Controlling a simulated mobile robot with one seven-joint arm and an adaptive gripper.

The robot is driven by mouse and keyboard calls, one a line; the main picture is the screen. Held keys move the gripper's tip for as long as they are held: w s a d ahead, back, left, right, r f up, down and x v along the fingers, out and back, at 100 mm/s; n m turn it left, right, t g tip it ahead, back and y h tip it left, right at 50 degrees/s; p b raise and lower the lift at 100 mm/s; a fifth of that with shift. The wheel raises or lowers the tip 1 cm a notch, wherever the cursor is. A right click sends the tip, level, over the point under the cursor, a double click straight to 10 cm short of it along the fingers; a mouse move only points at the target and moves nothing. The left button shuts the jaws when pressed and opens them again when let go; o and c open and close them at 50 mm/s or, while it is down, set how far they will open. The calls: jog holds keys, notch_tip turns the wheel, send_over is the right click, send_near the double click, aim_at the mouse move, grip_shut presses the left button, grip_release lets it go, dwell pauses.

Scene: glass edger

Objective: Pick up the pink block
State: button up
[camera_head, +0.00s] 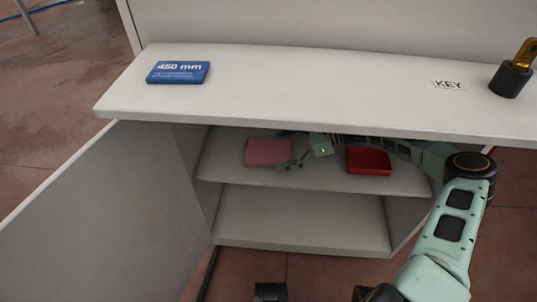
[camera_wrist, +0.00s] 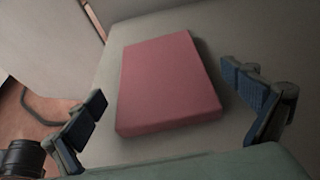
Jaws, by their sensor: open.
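The pink block (camera_head: 268,152) is a flat slab lying on the upper inside shelf of an open cabinet, left of the middle. In the wrist view the pink block (camera_wrist: 168,84) lies between my two spread fingers, a little beyond their tips. My gripper (camera_head: 296,160) is inside the cabinet, just right of the pink block in the head view. In the wrist view my gripper (camera_wrist: 165,105) is open, with nothing between its blue pads. I cannot tell its exact height above the shelf.
A red block (camera_head: 369,161) lies on the same shelf (camera_head: 225,170), to the right, close to my arm. The cabinet top (camera_head: 330,90) is just above my arm and carries a blue 450 mm block (camera_head: 178,72). An open door (camera_head: 100,215) stands at the left. The lower shelf (camera_head: 300,222) is empty.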

jog(key=shift+a+f, duration=0.3)
jog(key=shift+a, duration=0.3)
jog(key=shift+r, duration=0.1)
jog(key=c, duration=1.4)
